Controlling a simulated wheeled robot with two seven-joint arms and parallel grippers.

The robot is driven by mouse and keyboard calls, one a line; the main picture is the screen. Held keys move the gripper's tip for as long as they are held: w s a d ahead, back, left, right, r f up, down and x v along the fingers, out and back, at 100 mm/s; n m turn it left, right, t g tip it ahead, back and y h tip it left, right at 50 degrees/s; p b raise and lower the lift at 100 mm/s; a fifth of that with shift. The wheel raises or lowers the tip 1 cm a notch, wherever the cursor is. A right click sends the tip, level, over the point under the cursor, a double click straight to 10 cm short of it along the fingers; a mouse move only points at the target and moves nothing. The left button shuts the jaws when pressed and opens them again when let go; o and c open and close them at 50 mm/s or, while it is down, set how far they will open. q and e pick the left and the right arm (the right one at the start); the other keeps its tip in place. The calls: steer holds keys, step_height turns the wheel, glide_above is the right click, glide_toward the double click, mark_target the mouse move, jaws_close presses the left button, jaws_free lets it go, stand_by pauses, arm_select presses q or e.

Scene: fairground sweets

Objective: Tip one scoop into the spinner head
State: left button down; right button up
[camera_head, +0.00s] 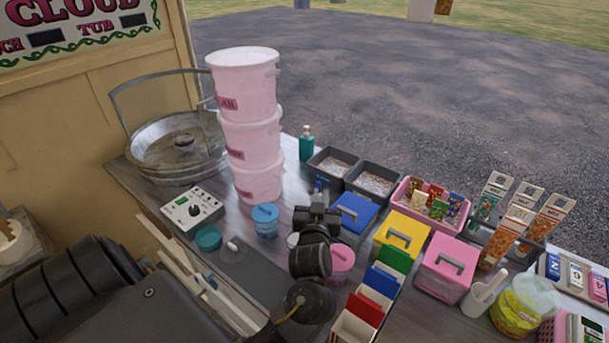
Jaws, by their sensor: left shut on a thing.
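The spinner head (183,141) is the dark round piece in the middle of the wide metal bowl (150,178), at the back left of the counter. My left gripper (317,212) is over the middle of the counter, to the right of and nearer than the bowl. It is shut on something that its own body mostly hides. A small blue bit shows just beyond the fingers, but I cannot tell whether it is the held thing. A white scoop (485,298) stands at the right front. My right gripper is not in view.
Stacked pink tubs (250,130) stand between bowl and gripper. A control box (191,211), a blue-lidded jar (265,222) and a teal dish (208,238) are nearby. Blue (353,214), yellow (401,236) and pink (445,269) lidded boxes crowd the right.

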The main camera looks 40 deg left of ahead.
arm_select(q)
steer(key=a+n+g+y+p, duration=0.2)
steer(key=a+n+g+y, duration=0.1)
steer(key=a+y, duration=0.15)
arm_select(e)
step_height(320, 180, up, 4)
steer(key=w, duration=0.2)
arm_select(q)
steer(key=shift+h, duration=0.25)
steer(key=f+b, duration=0.5)
steer(key=b, duration=0.1)
steer(key=shift+s+a+f, duration=0.15)
steer(key=shift+s+f, duration=0.25)
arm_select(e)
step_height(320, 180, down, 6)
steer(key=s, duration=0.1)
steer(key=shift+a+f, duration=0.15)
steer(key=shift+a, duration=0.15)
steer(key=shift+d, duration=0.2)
arm_select(q)
steer(key=shift+f, duration=0.1)
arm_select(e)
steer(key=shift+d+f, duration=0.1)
